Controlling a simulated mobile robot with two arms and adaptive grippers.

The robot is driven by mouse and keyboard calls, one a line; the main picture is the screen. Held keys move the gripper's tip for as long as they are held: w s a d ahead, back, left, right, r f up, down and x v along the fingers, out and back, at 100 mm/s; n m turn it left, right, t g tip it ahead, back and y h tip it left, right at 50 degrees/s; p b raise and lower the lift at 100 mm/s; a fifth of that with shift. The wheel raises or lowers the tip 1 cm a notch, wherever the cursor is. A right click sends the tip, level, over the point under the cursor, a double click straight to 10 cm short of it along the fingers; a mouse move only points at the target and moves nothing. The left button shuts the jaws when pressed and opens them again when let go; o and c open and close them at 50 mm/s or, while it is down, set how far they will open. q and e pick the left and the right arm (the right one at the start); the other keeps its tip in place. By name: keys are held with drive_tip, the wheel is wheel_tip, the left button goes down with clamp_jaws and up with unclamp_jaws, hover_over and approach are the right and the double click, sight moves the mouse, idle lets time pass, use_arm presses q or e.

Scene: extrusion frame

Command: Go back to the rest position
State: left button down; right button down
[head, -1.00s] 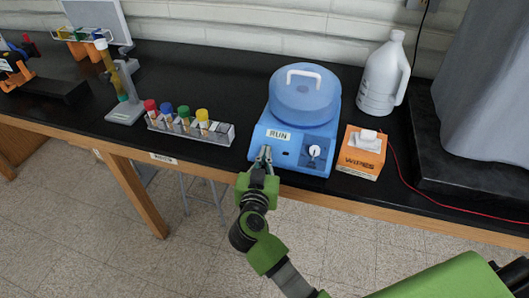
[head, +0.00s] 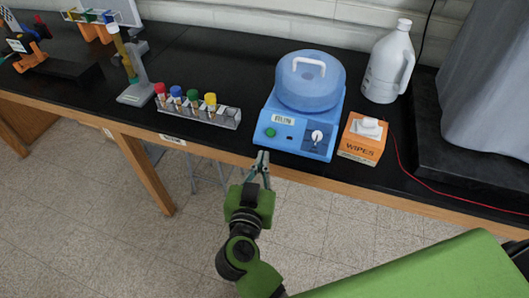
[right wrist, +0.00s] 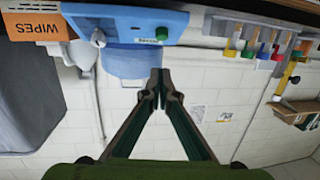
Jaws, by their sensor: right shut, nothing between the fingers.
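My right gripper (head: 262,158) is shut and empty, in front of the table's front edge and just below the blue centrifuge (head: 325,117). Its two fingertips meet in the right wrist view (right wrist: 160,76), where the scene is upside down. The centrifuge has a closed round lid (head: 310,88), a white dial (head: 317,136) and a green button (head: 270,132) on its front. The button also shows in the right wrist view (right wrist: 162,33). The fingertips look apart from the front panel. My left gripper is out of view.
A tube rack (head: 226,118) with several coloured caps stands left of the centrifuge. A wipes box (head: 360,147) and a white jug (head: 388,70) stand to its right, near a red cable. The wooden table edge (head: 225,151) lies close to my gripper. The floor in front is clear.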

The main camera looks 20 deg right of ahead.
idle(0.6)
drive_tip(key=a+f+n+t+y+b, duration=0.1)
drive_tip(key=a+f+n+y, duration=0.2)
drive_tip(key=f, duration=0.6)
drive_tip(key=a+f+n+t+y, duration=0.1)
drive_tip(key=a+f+n+y, duration=0.15)
drive_tip(key=f, duration=0.55)
drive_tip(key=s+f+n+g+y+b, duration=0.1)
drive_tip(key=s+f+n+g+y, duration=0.15)
drive_tip(key=f, duration=0.65)
drive_tip(key=s+f+n+g+y, duration=0.15)
drive_tip(key=s+f, duration=0.25)
drive_tip(key=f, duration=0.5)
drive_tip(key=s+d+f+g, duration=0.3)
drive_tip(key=s+f, duration=0.5)
drive_tip(key=f, duration=0.1)
drive_tip(key=s+d+f+g, duration=0.3)
drive_tip(key=s+d+f, duration=0.1)
drive_tip(key=s+f, duration=0.45)
drive_tip(key=s+d+f+m+g+h, duration=0.1)
drive_tip(key=s+d+f, duration=0.3)
drive_tip(key=s, duration=0.5)
drive_tip(key=s+d+f+m+g+h+b, duration=0.1)
drive_tip(key=s+d+f+g, duration=0.2)
drive_tip(key=s+d, duration=0.3)
drive_tip(key=s+g, duration=0.1)
drive_tip(key=s, duration=0.1)
drive_tip(key=shift+s+f+g, duration=0.3)
drive_tip(key=shift+s+f, duration=0.05)
drive_tip(key=shift+f, duration=0.05)
